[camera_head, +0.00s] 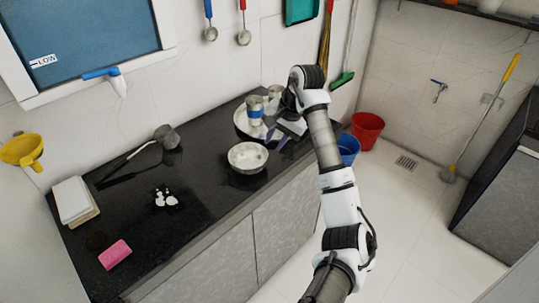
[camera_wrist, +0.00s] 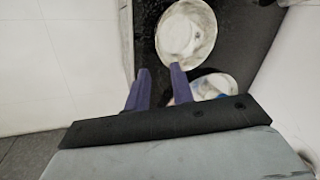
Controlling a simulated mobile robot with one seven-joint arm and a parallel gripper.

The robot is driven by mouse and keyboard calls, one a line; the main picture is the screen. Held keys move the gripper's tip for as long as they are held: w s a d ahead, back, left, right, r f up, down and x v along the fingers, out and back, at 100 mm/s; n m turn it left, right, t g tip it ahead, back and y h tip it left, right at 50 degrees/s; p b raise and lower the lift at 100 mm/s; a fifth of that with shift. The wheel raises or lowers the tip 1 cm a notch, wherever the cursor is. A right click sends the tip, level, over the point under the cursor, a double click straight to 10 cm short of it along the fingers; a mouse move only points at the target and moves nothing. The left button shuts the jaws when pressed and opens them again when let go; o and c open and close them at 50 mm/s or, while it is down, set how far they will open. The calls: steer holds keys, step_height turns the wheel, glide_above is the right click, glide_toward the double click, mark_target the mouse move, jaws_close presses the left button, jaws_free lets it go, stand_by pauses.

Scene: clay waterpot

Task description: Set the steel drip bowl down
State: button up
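The steel drip bowl (camera_head: 248,157), pale and speckled inside, is near the front edge of the dark counter. It looks empty and level, with a dark patch below it; I cannot tell whether its base touches the counter. It also shows in the wrist view (camera_wrist: 187,35), beyond my fingers. My gripper (camera_head: 273,138), with purple fingers, is just right of the bowl. In the wrist view my gripper (camera_wrist: 161,68) has a gap between its fingers, with no object clearly between them. The right fingertip overlaps the bowl's near rim; contact is unclear.
A wide pale dish (camera_head: 240,126) with a blue-banded can (camera_head: 254,110) stands close behind my gripper. A ladle (camera_head: 165,137), black-and-white pieces (camera_head: 165,198) and a pink sponge (camera_head: 115,254) lie left. The counter between bowl and ladle is clear. Red (camera_head: 367,130) and blue (camera_head: 348,148) buckets stand right.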

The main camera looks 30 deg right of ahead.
steer(key=v, duration=0.2)
steer(key=shift+s+d+r, duration=0.1)
steer(key=shift+r, duration=0.15)
